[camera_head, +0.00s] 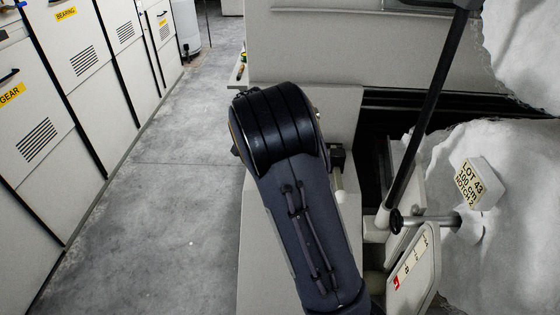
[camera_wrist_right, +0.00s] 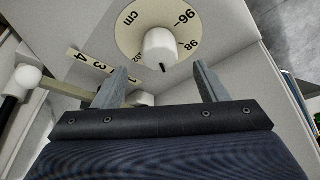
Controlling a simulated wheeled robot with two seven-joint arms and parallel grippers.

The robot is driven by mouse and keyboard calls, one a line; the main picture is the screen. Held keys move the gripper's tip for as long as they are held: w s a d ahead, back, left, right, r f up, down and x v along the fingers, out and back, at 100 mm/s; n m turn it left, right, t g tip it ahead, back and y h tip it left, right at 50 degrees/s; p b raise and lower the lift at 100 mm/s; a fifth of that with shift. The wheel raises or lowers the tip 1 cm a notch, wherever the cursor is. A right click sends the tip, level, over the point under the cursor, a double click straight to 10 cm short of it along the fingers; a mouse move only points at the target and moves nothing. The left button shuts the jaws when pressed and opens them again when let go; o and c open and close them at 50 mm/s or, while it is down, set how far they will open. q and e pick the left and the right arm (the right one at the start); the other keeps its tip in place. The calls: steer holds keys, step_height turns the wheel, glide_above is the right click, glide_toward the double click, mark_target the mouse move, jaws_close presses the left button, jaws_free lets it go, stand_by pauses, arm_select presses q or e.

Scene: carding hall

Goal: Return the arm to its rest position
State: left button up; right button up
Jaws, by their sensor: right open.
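My right gripper (camera_wrist_right: 160,78) is open and empty in the right wrist view, its two grey fingers apart. A white knob (camera_wrist_right: 160,46) on a round beige dial marked 96, 98 and cm lies just beyond the fingertips; I cannot tell whether they touch it. In the head view, my dark right arm (camera_head: 300,210) rises from the bottom middle to a black rounded joint. It hides what is behind it, and its gripper cannot be made out there. My left gripper is in neither view.
A long black lever (camera_head: 428,115) slants beside the machine. A sign (camera_head: 480,183) reading LOT 43, 100 cm, NOTCH 2 stands against white fibre (camera_head: 510,255). A numbered strip (camera_wrist_right: 98,66) lies left of the dial. Cabinets (camera_head: 90,75) line the left; the grey floor (camera_head: 160,205) is clear.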

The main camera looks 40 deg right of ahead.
steer(key=shift+a+r, duration=0.2)
steer(key=shift+r, duration=0.25)
steer(key=s+a+r+n+t+y, duration=0.2)
steer(key=s+a+n+y, duration=0.2)
steer(key=s+a+n, duration=0.3)
steer(key=s+a+r+n+t+y, duration=0.2)
steer(key=s+a+n+y, duration=0.2)
steer(key=s+a, duration=0.9)
steer(key=s+n, duration=0.3)
steer(key=s, duration=0.5)
steer(key=shift+r+n+t, duration=0.2)
steer(key=shift+n+t, duration=0.1)
steer(key=shift+t, duration=0.1)
